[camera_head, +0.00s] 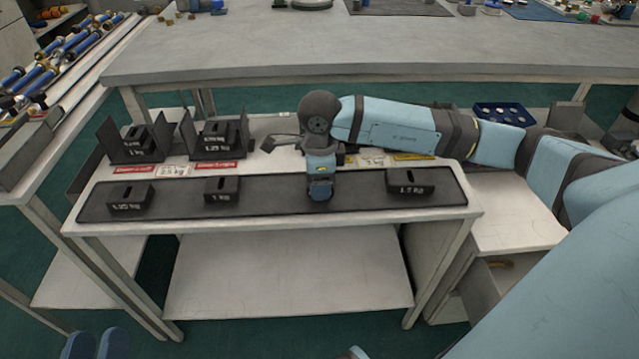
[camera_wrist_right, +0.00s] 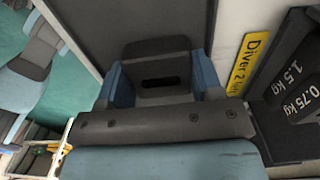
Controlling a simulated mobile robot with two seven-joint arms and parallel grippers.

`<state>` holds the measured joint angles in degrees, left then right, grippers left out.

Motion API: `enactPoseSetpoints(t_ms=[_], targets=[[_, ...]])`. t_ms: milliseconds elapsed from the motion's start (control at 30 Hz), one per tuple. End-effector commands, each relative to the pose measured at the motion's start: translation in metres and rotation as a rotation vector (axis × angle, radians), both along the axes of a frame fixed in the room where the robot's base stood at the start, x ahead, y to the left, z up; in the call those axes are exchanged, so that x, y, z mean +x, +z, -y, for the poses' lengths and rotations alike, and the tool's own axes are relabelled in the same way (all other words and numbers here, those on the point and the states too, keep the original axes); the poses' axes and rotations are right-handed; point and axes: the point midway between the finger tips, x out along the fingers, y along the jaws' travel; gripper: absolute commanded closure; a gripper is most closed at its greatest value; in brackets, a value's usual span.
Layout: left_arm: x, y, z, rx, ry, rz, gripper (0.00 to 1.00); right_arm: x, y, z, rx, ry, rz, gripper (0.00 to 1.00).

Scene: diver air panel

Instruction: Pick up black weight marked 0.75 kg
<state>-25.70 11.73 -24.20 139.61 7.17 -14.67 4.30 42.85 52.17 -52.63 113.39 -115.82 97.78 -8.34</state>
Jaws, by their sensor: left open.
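A black slotted weight (camera_wrist_right: 160,90) lies between the two blue fingers of my right gripper in the right wrist view; its marking is not visible. In the head view my right gripper (camera_head: 320,190) points down over the dark mat and hides that weight. I cannot tell whether the fingers press on it or stand just beside it. Blue fingertips of my left gripper (camera_head: 95,345) show apart and empty at the bottom left.
The mat (camera_head: 265,200) also holds weights that read 1.25 kg (camera_head: 130,197), 1 kg (camera_head: 222,190) and 1.5 kg (camera_head: 410,182). Two black holders with weights (camera_head: 135,140) (camera_head: 215,137) stand behind at left. My right arm crosses the bench's back right.

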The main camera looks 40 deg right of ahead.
Motion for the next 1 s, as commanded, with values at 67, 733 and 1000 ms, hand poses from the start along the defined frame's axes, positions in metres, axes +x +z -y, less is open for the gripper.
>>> enactPoseSetpoints(t_ms=[67, 733, 1000], targets=[[0.0, 0.0, 0.0, 0.0, 0.0, 0.0, 0.57, 0.0, 0.0, 0.0, 0.0, 0.0, 0.0, 0.59], [0.0, 0.011, -0.001, -0.011, 0.007, 0.024, 0.57, 0.001, 0.025, 0.0, 0.001, 0.001, 0.005, 0.91], [-0.001, 0.023, -0.005, -0.015, 0.033, 0.046, 0.57, 0.001, 0.088, 0.0, 0.003, 0.0, 0.007, 0.91]])
